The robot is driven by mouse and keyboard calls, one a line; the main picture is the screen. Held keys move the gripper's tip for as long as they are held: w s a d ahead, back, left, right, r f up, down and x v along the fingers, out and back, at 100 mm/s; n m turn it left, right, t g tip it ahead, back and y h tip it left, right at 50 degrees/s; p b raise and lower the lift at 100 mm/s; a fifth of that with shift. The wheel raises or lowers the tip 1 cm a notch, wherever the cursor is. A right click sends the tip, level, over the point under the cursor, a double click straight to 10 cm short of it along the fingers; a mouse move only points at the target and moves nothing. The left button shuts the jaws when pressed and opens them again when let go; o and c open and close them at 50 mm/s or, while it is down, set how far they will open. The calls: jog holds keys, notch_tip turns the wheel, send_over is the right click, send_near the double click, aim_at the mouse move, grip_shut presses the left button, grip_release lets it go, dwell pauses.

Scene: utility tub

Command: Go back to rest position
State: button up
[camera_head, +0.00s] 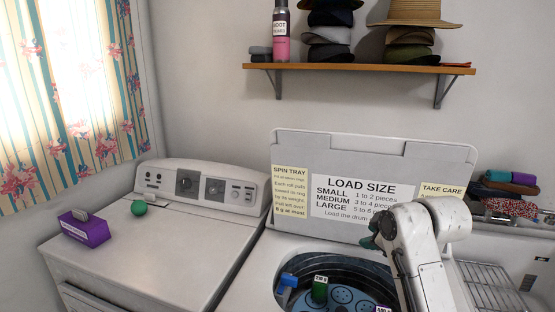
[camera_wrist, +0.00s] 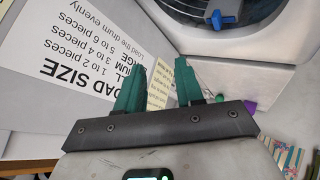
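My gripper (camera_head: 372,232) is above the open washer (camera_head: 252,287), in front of the raised lid (camera_head: 285,150) with its load size sign. In the wrist view, the two green fingers of my gripper (camera_wrist: 158,80) stand apart with nothing between them. The lid's sign (camera_wrist: 62,70) fills the left of that view. The drum opening with a blue object (camera_wrist: 226,20) is at the top right. In the head view, the drum holds a blue object (camera_head: 287,282) and a green labelled object (camera_head: 319,289). My arm hides part of the drum and sign.
A dryer (camera_head: 150,250) on the left bears a purple box (camera_head: 85,230) and a green ball (camera_head: 138,207). Folded cloths (camera_head: 505,188) and a wire rack (camera_head: 488,287) are at the right.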

jog(key=s+f+m, duration=0.2)
jog(key=s+f, duration=0.3)
jog(key=s+f+m+g, duration=0.1)
jog(key=s+f, duration=0.4)
jog(key=s, duration=0.1)
jog(key=s+f+m+g, duration=0.1)
jog(key=s+f+m, duration=0.1)
jog(key=s+f, duration=0.4)
jog(key=shift+a+m+h, duration=0.1)
jog(key=shift+m+h, duration=0.2)
jog(key=s+d+f+m+g, duration=0.1)
jog(key=s+f, duration=0.3)
jog(key=s, duration=0.6)
jog(key=s+d+f+m+g+h, duration=0.1)
jog(key=s+d+f+m+g, duration=0.1)
jog(key=s, duration=0.9)
jog(key=s+d+f+m+g, duration=0.2)
jog(key=s+f, duration=0.4)
jog(key=s, duration=0.4)
jog(key=shift+s+m+g+h, duration=0.2)
jog(key=shift+m+g+h, duration=0.2)
jog(key=shift+m+g, duration=0.15)
jog(key=shift+w, duration=0.1)
